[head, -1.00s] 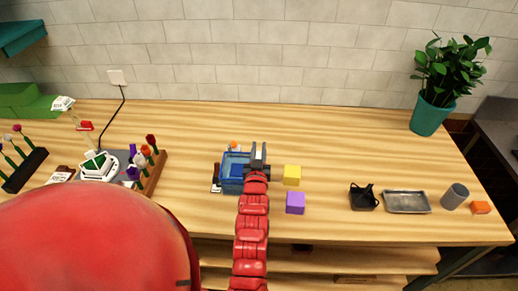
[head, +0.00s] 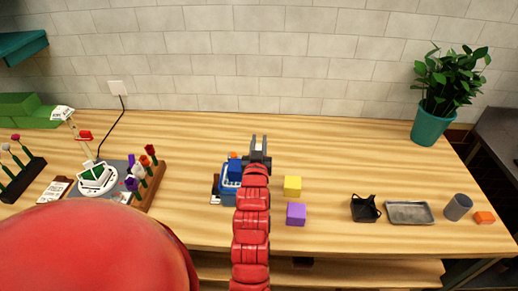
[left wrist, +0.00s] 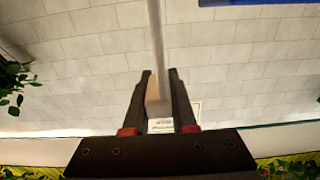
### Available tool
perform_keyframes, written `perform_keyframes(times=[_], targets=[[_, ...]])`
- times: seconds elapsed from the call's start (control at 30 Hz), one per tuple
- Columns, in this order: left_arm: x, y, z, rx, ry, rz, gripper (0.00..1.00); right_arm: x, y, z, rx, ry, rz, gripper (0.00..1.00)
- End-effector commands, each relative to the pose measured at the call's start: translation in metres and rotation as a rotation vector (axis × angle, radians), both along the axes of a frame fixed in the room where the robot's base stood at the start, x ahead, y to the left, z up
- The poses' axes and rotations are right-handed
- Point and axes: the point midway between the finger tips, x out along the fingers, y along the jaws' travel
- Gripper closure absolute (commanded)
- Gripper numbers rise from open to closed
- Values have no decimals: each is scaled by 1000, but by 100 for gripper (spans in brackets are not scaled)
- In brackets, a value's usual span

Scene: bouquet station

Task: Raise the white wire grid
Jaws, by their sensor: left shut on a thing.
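My left gripper (head: 259,143) is in the middle of the head view, just right of a small blue piece of equipment (head: 235,170). In the left wrist view its fingers (left wrist: 159,85) are shut on a pale, greyish-white bar (left wrist: 157,45). The bar runs from the fingertips to the top edge of the picture. I cannot tell for sure that it is part of the white wire grid. White shows along the blue equipment's left side, but the grid cannot be made out clearly. My arm hides the right side of this equipment. My right gripper is not in view.
A yellow block (head: 292,186) and a purple block (head: 296,214) lie right of my arm. Flower racks stand left.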

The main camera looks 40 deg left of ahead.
Motion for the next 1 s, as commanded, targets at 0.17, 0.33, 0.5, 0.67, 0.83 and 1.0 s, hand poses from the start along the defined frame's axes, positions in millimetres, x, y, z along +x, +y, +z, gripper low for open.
perform_keyframes(times=[0.17, 0.33, 0.5, 0.67, 0.83, 1.0], targets=[[0, 1, 8, 7, -16, 2, 100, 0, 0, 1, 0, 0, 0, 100], [0, 1, 7, 6, -14, 1, 48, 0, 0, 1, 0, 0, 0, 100], [0, 1, 5, 5, -11, 1, 45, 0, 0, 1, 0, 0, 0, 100], [-1, 0, 4, 4, -9, 0, 45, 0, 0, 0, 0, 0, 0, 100], [-12, -9, 1, 4, -9, -2, 45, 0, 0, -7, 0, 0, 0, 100], [-41, -27, 0, 5, -11, -3, 45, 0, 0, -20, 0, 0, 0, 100]])
